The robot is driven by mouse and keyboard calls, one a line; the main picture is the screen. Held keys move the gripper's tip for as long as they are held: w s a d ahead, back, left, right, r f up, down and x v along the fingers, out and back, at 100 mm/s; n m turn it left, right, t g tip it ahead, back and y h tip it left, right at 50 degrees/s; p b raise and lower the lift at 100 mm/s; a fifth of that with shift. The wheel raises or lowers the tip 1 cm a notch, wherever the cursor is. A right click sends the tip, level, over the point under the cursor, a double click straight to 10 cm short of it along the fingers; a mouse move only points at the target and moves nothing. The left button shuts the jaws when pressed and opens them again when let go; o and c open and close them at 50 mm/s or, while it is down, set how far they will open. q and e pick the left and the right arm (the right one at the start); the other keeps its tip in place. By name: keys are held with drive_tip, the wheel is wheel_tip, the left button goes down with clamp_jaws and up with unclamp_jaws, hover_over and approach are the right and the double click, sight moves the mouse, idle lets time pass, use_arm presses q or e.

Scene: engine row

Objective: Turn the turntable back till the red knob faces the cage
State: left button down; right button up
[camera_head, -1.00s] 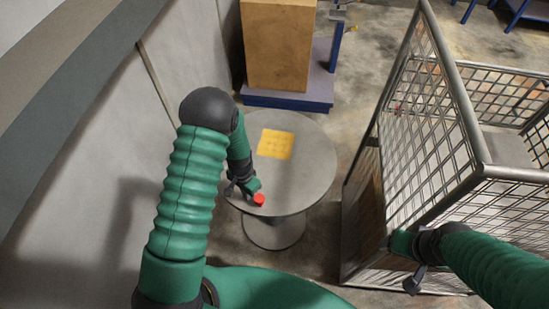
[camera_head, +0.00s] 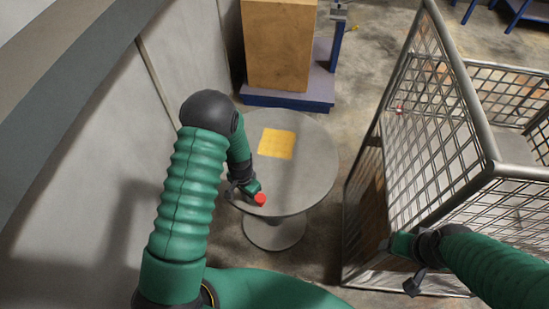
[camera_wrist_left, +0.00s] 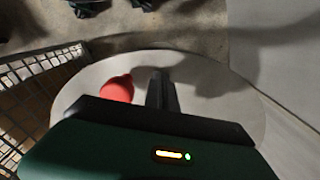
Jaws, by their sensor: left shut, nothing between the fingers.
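The round grey turntable (camera_head: 306,178) stands on a pedestal in the middle of the head view. The red knob (camera_head: 260,199) is at its near edge, and it also shows in the left wrist view (camera_wrist_left: 117,88). My left gripper (camera_head: 250,190) is shut and empty, low beside the knob on its left in the head view; whether they touch is hard to tell. In the left wrist view its fingers (camera_wrist_left: 161,90) stand beside the knob. The wire cage (camera_head: 430,140) stands to the right of the turntable. My right gripper (camera_head: 412,282) is near the cage's lower front; its jaws are unclear.
A yellow square (camera_head: 277,143) lies on the turntable top. A wooden block on a blue-edged platform (camera_head: 290,97) stands behind it. A grey wall (camera_head: 185,60) is close on the left. Bare floor lies between turntable and cage.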

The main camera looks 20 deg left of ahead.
sight(260, 197)
use_arm(q)
drive_tip(key=shift+a, duration=0.1)
drive_tip(key=shift+s+d+p, duration=0.1)
drive_tip(key=shift+d+p, duration=0.2)
drive_tip(key=shift+d, duration=2)
drive_tip(key=shift+a, duration=0.1)
drive_tip(key=shift+d, duration=0.5)
drive_tip(key=d, duration=0.1)
drive_tip(key=w+d, duration=0.1)
drive_tip(key=d, duration=0.1)
drive_tip(key=shift+d, duration=0.25)
